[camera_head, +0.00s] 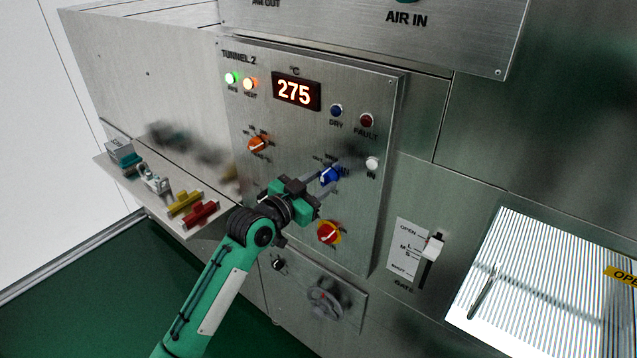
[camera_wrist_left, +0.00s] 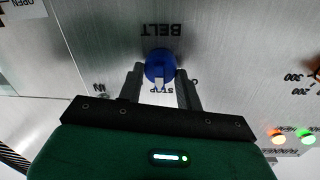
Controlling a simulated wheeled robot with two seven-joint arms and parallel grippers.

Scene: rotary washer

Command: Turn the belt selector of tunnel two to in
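The Tunnel 2 panel (camera_head: 300,190) carries a blue belt selector knob (camera_head: 331,175), which also shows in the left wrist view (camera_wrist_left: 160,66). There the lettering is upside down, with BELT beside the knob. The knob's white pointer is toward the middle label, partly hidden, between IN and another label. My left gripper (camera_head: 322,186) is at the knob; its fingers (camera_wrist_left: 160,80) stand apart on either side of it, with gaps showing. I cannot tell how far the tips reach along the knob. My right gripper is not in view.
An orange knob (camera_head: 257,144) sits upper left and a red-yellow switch (camera_head: 328,233) below the gripper. Indicator lamps and a display reading 275 (camera_head: 296,92) are above. A shelf (camera_head: 205,217) with coloured fittings is left, a gate lever (camera_head: 433,246) right, and a handwheel (camera_head: 324,302) below.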

